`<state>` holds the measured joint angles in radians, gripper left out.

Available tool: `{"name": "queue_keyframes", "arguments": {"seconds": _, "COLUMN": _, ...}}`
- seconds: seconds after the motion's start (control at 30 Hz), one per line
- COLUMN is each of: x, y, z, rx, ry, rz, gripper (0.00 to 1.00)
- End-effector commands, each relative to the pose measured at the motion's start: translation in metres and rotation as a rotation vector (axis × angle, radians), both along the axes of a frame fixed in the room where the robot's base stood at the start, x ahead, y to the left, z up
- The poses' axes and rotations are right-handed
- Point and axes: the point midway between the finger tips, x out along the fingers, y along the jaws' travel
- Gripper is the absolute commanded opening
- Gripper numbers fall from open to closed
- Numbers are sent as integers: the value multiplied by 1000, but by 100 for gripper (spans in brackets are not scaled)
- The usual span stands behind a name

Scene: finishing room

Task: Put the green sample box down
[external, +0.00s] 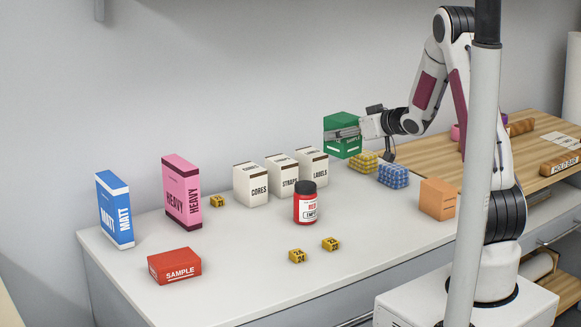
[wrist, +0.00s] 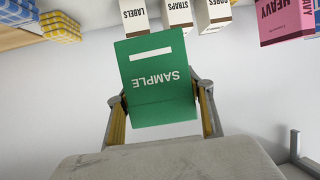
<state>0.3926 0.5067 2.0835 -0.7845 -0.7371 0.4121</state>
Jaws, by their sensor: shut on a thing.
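The green sample box (external: 342,135) is held in the air by my gripper (external: 350,133), above the back of the white counter and to the right of the white cartons. In the wrist view the green box (wrist: 157,80) fills the middle, its SAMPLE lettering upside down. My gripper (wrist: 160,108) is shut on it, one finger on each side. No surface touches the box from below that I can see.
White cartons (external: 283,177) stand in a row, with a red jar (external: 305,203) in front. Yellow (external: 364,162) and blue (external: 393,176) checked blocks and an orange box (external: 437,199) lie to the right. A red sample box (external: 174,265) is front left.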

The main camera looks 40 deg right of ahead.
Motion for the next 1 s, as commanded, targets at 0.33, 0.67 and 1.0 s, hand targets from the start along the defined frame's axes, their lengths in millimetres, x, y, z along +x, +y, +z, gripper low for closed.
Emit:
{"name": "queue_keyframes", "arguments": {"seconds": 0.33, "x": 15, "y": 117, "z": 1, "rx": 0, "ry": -2, "rz": 207, "gripper": 29}}
{"name": "queue_keyframes", "arguments": {"seconds": 0.67, "x": 9, "y": 228, "z": 1, "rx": 0, "ry": -2, "rz": 403, "gripper": 29}}
{"name": "queue_keyframes", "arguments": {"seconds": 1.0, "x": -11, "y": 323, "z": 0, "rx": -1, "ry": 1, "rz": 573, "gripper": 29}}
